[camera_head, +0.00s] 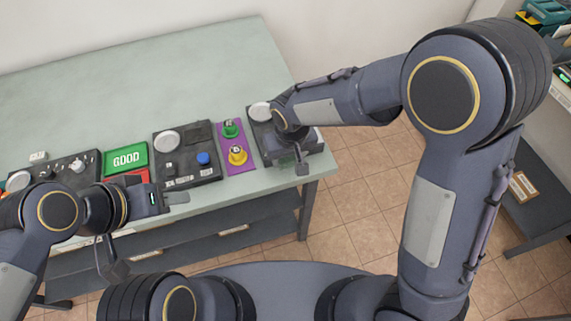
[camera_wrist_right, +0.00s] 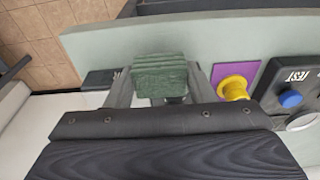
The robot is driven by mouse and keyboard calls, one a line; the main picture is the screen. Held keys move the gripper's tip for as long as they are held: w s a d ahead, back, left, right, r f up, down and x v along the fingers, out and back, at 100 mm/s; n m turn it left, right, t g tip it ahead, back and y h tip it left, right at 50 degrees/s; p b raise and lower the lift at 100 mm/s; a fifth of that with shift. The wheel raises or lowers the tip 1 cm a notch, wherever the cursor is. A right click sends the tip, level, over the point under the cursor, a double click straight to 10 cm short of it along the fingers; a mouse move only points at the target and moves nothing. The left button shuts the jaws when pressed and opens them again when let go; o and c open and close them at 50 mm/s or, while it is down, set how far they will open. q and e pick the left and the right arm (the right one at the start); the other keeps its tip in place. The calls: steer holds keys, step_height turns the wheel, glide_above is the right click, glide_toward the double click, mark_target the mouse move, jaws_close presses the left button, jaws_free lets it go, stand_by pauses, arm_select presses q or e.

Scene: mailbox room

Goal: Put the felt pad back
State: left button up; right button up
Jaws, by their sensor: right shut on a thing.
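The felt pad (camera_wrist_right: 160,75) is a dark green, ridged block between the two fingers of my right gripper (camera_wrist_right: 168,88) in the right wrist view. The right gripper (camera_head: 294,163) is shut on it at the right front of the table. In the head view a little green shows beside the gripper, and the arm hides most of the pad. A dark tray (camera_head: 254,113) with a silver disc lies under this gripper, partly hidden. I cannot tell whether the pad touches it. My left gripper (camera_head: 146,232) is at the table's left front, its fingers spread apart and empty.
A purple mat (camera_head: 238,165) holds a green and a yellow stamp-like piece. Left of it is a dark board (camera_head: 207,174) with a silver disc and blue button. A green GOOD card (camera_head: 126,157) and a knobbed panel lie further left. The table's back (camera_head: 150,80) is clear.

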mark_target(286, 167)
steer(key=shift+s+a+f, duration=0.1)
steer(key=shift+a+f, duration=0.05)
steer(key=shift+f, duration=0.85)
steer(key=shift+s+a+f, duration=0.1)
steer(key=shift+a+f, duration=0.05)
steer(key=shift+f, duration=0.85)
steer(key=shift+f, duration=0.15)
steer(key=o, duration=0.9)
steer(key=shift+o, duration=0.2)
